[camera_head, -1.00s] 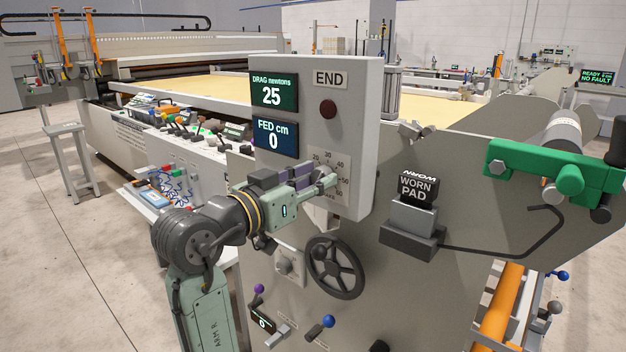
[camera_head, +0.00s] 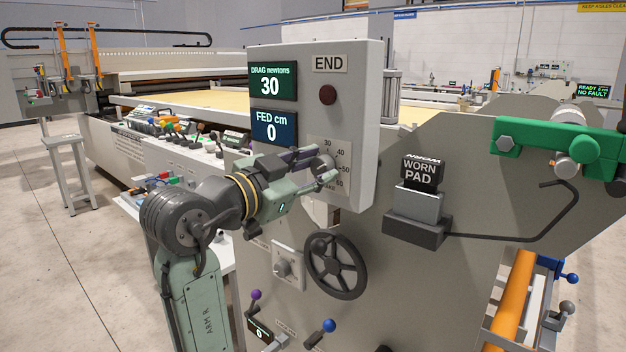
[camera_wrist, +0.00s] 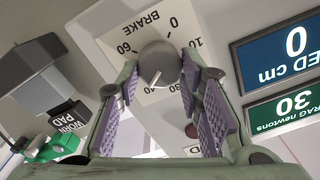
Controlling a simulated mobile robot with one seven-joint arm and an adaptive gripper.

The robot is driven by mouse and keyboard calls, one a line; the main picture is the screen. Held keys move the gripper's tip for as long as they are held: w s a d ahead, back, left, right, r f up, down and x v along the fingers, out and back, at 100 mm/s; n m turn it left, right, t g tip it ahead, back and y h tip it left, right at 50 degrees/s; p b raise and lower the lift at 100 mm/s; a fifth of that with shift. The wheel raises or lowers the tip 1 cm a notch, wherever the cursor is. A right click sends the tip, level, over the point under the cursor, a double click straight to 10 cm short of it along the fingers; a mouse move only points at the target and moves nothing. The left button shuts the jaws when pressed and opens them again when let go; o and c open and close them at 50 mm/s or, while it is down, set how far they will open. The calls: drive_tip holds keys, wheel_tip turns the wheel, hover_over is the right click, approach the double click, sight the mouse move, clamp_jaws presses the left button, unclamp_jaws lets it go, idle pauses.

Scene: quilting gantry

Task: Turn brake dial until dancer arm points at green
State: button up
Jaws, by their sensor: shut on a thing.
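The grey brake dial (camera_head: 322,164) is on the front of the control box, over a plate with numbers. In the wrist view the dial (camera_wrist: 160,60) has a white pointer line, and the plate, seen upside down, reads BRAKE. My gripper (camera_head: 326,168) is shut on the dial, one finger on each side, and its purple-padded fingers show in the wrist view (camera_wrist: 162,82). The drag display (camera_head: 273,83) reads 30 newtons. I cannot make out the dancer arm or its green mark for certain.
The FED display (camera_head: 275,130) reads 0 cm. A black handwheel (camera_head: 336,265) and several small levers sit below the box. A block marked WORN PAD (camera_head: 420,172) stands to the right, and a green bracket (camera_head: 530,136) holds a roller farther right.

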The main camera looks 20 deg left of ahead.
drive_tip(key=shift+m+b, duration=0.3)
drive_tip(key=shift+m, duration=0.2)
drive_tip(key=o, duration=1.2)
drive_tip(key=shift+c, duration=0.2)
drive_tip(key=v, duration=1.2)
